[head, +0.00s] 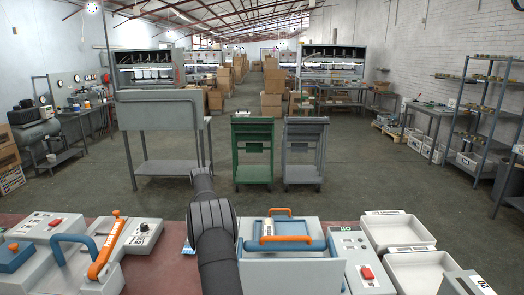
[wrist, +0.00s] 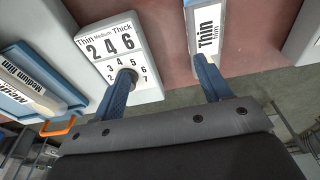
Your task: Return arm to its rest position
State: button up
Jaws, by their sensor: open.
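My arm (head: 215,245) rises from the bottom middle of the head view and reaches forward over the bench. Its gripper cannot be made out there. In the wrist view my gripper (wrist: 164,68) has its two blue fingers wide apart, with nothing between them but the reddish bench top (wrist: 160,30). The left finger overlaps a grey box with a dial (wrist: 108,50), marked Thin, Medium, Thick. The right finger overlaps a light piece labelled "Thin" (wrist: 206,30). I cannot tell whether the fingers touch either one.
A press with an orange handle (head: 282,212) stands right of my arm, beside a control box with a red button (head: 355,258) and white trays (head: 398,232). Left stands a machine with blue and orange handles (head: 105,250). Carts (head: 252,150) and floor lie beyond the bench.

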jog(key=s+d+r, duration=0.1)
jog(key=d+r, duration=0.2)
jog(key=d, duration=1.4)
jog(key=s+d+r, duration=0.1)
jog(key=d+r, duration=0.2)
jog(key=d, duration=1.4)
jog(key=f, duration=0.6)
jog(key=d+f, duration=0.1)
jog(key=f, duration=0.2)
jog(key=shift+d, duration=0.1)
jog(key=shift+o, duration=0.4)
jog(key=shift+r, duration=0.1)
